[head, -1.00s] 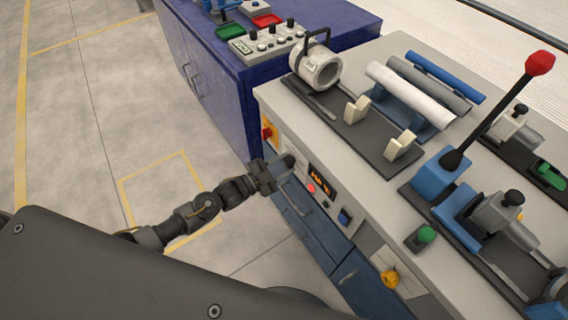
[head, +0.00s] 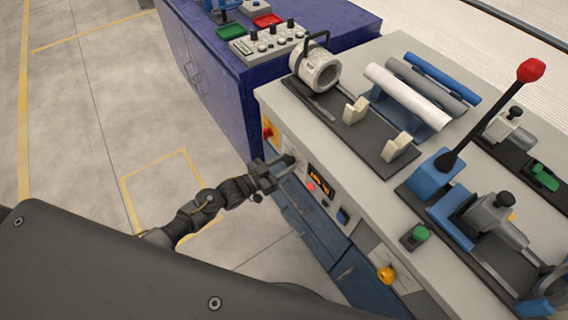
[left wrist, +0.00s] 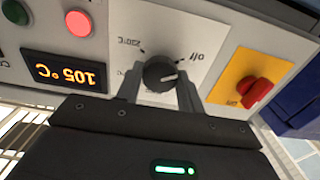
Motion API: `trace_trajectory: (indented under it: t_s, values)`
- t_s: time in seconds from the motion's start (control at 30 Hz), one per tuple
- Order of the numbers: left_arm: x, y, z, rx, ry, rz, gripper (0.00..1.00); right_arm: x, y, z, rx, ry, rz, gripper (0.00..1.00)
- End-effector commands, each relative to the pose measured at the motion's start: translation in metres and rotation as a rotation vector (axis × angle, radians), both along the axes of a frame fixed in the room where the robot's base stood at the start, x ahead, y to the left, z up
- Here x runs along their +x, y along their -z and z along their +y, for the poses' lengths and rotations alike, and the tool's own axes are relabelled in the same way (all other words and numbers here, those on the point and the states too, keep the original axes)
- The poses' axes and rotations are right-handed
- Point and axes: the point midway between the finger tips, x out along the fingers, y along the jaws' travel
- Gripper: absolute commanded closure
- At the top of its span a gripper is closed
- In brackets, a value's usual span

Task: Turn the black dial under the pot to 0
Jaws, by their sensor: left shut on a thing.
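The black dial (left wrist: 159,74) is on a light plate on the front panel of the bench, with "off" at its upper right and a temperature mark at its upper left. A pale mark on it faces roughly right in the left wrist view. My left gripper (left wrist: 158,88) is shut on the dial, one finger on each side. In the head view my left gripper (head: 277,172) is at the panel, largely covering the dial. My right gripper is not in view.
An orange display (left wrist: 66,74) reads 105 °C, upside down, beside a red button (left wrist: 79,23). A red knob on a yellow plate (left wrist: 240,84) is on the dial's other side. Pipes (head: 408,95) and a red-topped lever (head: 490,112) are on the bench. The floor at left is clear.

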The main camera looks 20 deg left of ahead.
Motion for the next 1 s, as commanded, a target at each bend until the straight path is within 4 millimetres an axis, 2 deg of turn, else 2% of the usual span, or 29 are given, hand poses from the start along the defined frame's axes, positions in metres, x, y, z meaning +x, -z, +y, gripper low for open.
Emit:
trace_trajectory:
  t_s: [0.5,0.53,0.7,1.0]
  values:
    - [-0.002,0.004,-0.001,-0.014,0.003,0.021,0.85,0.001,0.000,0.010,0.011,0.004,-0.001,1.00]
    - [-0.002,0.004,-0.001,-0.014,0.003,0.021,0.61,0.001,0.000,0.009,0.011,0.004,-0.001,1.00]
    - [-0.002,0.003,0.000,-0.014,0.002,0.018,0.41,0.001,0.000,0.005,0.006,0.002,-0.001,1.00]
    - [-0.002,0.001,0.001,-0.014,0.001,0.016,0.41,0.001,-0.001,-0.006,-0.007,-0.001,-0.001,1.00]
